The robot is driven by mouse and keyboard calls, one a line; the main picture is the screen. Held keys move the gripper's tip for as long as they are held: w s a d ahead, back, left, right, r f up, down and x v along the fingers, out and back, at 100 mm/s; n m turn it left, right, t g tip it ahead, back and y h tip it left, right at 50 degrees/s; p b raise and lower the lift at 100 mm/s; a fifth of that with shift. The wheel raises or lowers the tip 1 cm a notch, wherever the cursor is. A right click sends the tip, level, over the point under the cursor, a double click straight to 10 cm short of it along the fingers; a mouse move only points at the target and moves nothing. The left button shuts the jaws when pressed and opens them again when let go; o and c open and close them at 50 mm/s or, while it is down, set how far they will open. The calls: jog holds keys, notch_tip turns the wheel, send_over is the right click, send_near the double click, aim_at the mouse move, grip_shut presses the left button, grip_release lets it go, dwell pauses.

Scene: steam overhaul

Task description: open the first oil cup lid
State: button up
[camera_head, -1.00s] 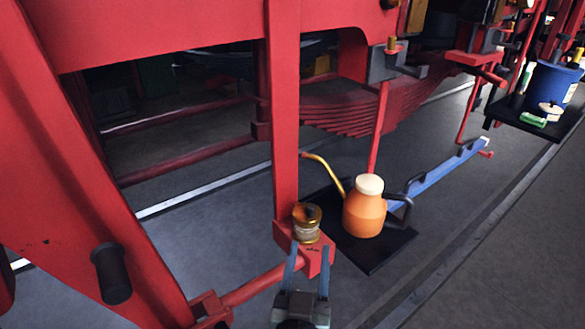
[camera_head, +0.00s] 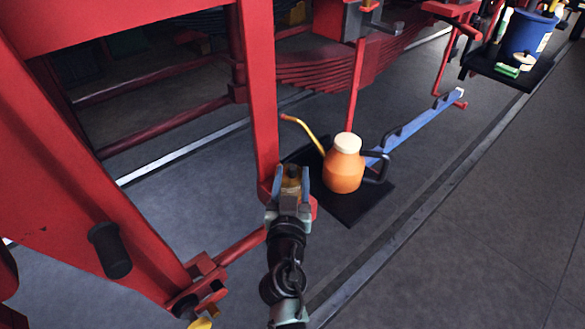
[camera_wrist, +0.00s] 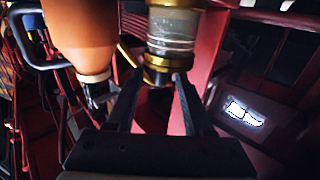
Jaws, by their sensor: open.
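The first oil cup (camera_head: 291,184) is a small brass and glass cup on a red bracket beside the upright red post, low in the middle of the head view. My gripper (camera_head: 291,173) is open, with one blue-grey finger on each side of the cup. The wrist view looks upside down; there the cup's glass body (camera_wrist: 171,30) has a brass lid (camera_wrist: 168,62) below it. My gripper fingers (camera_wrist: 158,76) reach up to either side of this lid. I cannot tell whether they touch it. The lid appears closed.
An orange oil can (camera_head: 344,170) with a white cap and yellow spout stands on a black tray (camera_head: 350,212), close right of my gripper. A blue bar (camera_head: 415,128) lies behind it. A blue bucket (camera_head: 527,38) is at upper right. Floor at lower right is clear.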

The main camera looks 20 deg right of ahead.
jog(key=shift+x, duration=1.05)
grip_shut()
